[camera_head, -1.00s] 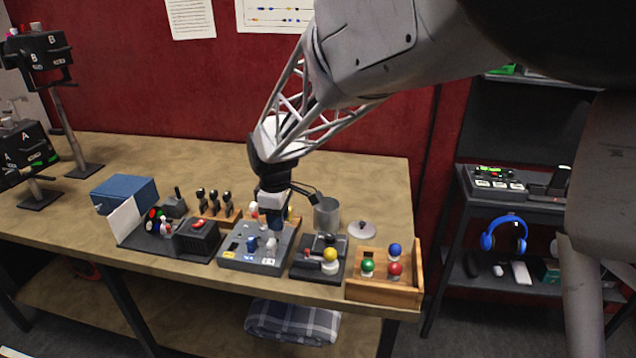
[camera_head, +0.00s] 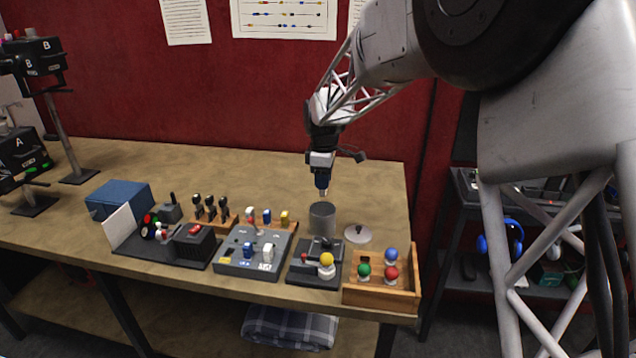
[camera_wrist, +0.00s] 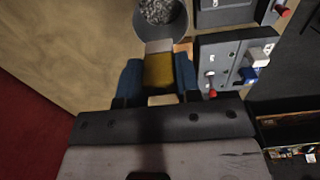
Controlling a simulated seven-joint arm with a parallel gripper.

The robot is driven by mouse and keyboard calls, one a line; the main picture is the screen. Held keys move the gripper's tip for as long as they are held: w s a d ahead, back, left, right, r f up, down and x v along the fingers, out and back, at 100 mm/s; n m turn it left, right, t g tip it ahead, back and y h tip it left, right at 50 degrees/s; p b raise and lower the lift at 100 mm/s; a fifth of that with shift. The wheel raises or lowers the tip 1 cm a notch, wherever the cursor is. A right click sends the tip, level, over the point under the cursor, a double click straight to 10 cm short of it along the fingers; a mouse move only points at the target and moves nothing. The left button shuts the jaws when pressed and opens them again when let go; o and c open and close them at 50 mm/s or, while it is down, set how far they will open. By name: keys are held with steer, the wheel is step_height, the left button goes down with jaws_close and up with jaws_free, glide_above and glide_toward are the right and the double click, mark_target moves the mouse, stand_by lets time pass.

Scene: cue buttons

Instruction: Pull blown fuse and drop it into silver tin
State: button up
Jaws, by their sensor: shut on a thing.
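My gripper (camera_head: 322,182) is shut on a yellow fuse with pale ends, which shows between the blue fingers in the wrist view (camera_wrist: 159,70). The fuse points down and is above the silver tin (camera_head: 322,219). The tin is upright and open; its mouth and speckled inside (camera_wrist: 160,12) lie just beyond the fuse's tip in the wrist view. The grey fuse panel (camera_head: 236,266) stands left of the tin, with a blue fuse (camera_head: 248,249) and a white fuse (camera_head: 267,252) in it.
A tin lid (camera_head: 358,234) lies right of the tin. A wooden box (camera_head: 376,293) with coloured knobs is at the front right. The table behind the tin is clear.

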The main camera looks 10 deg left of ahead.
mark_target(323, 196)
steer(key=shift+f, duration=0.25)
steer(key=shift+f, duration=2.95)
steer(key=o, duration=1)
steer(key=shift+r, duration=0.15)
steer(key=shift+r, duration=3.25)
steer(key=shift+r, duration=0.1)
